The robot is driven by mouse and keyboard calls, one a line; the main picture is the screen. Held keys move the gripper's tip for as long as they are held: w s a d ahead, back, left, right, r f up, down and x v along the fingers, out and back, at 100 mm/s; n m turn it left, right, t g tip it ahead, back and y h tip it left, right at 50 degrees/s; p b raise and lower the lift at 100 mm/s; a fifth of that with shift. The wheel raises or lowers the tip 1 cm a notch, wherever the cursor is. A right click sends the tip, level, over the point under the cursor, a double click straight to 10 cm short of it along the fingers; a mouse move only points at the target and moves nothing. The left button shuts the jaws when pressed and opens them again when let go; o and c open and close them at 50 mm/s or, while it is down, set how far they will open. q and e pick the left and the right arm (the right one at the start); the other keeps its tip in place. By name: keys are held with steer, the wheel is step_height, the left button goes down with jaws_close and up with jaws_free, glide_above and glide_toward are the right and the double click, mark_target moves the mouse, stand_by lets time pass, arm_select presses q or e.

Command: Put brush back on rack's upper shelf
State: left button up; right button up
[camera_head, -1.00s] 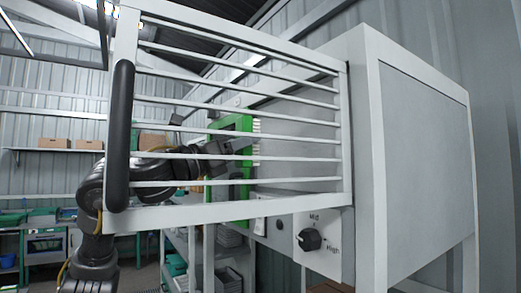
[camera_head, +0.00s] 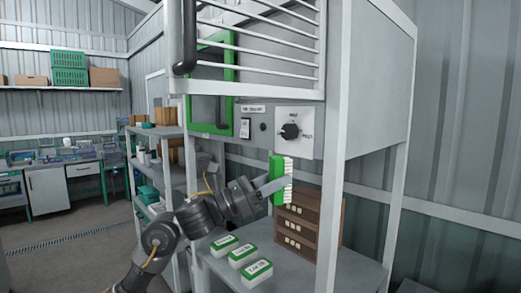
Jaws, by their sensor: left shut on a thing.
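The brush (camera_head: 277,181) has a green back and white bristles that face right. My left gripper (camera_head: 266,187) is shut on it and holds it upright, below the dial panel of the grey machine and in front of the brown drawers. The gripper reaches it from the left; its fingertips partly merge with the brush. A shelving rack (camera_head: 157,130) stands behind my arm on the left, its upper shelf bearing small items. I cannot tell whether this is the task's rack. My right gripper is out of view.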

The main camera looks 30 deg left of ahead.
arm_select(q)
step_height(320, 180, down, 12)
steer(key=d+f+m+g+h+b, duration=0.1)
steer(key=d+g+h+b, duration=0.1)
steer(key=d+g, duration=0.1)
steer(key=s+d+f+b, duration=0.1)
steer(key=s+f+b, duration=0.2)
steer(key=f, duration=1.2)
steer(key=s+d+f+b, duration=0.1)
steer(key=s+f+b, duration=0.2)
steer(key=s+f, duration=0.6)
step_height(320, 180, down, 6)
steer(key=shift+s+d+f+m, duration=0.15)
steer(key=shift+s+m, duration=0.2)
steer(key=shift+m, duration=0.05)
